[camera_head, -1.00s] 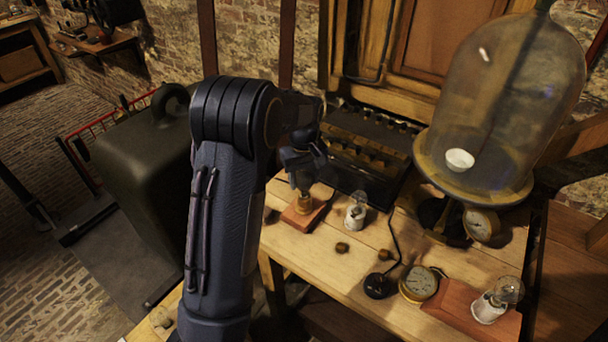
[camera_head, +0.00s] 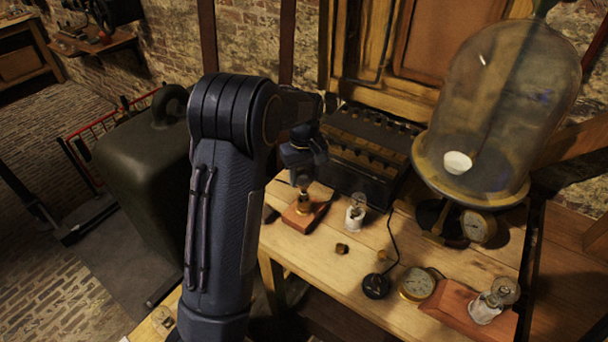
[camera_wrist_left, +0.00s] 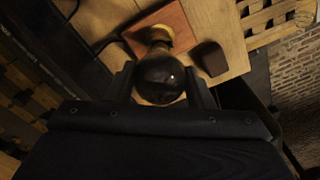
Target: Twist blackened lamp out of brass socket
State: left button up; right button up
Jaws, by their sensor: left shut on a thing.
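The blackened lamp (camera_wrist_left: 160,80) is a dark, glossy globe between the two fingers of my left gripper (camera_wrist_left: 160,86) in the left wrist view. The gripper is shut on it. The brass socket (camera_wrist_left: 158,40) shows just beyond the lamp, on a reddish wooden block (camera_wrist_left: 172,22). Whether the lamp's base is still inside the socket cannot be told. In the head view my left gripper (camera_head: 301,183) points down over the wooden block (camera_head: 312,216), and its fingers mostly hide the lamp. My right gripper is not in view.
A clear lamp in a white holder (camera_head: 355,216) stands just right of the block. Small brass pieces (camera_head: 341,249), a dark round piece (camera_head: 376,286) and a gauge (camera_head: 418,284) lie in front. A glass bell jar (camera_head: 497,110) stands right; a dark battery box (camera_head: 367,150) stands behind.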

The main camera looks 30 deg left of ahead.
pick_arm(q)
jog(key=shift+r, duration=0.3)
jog(key=shift+r+p, duration=2.3)
jog(key=shift+r, duration=0.25)
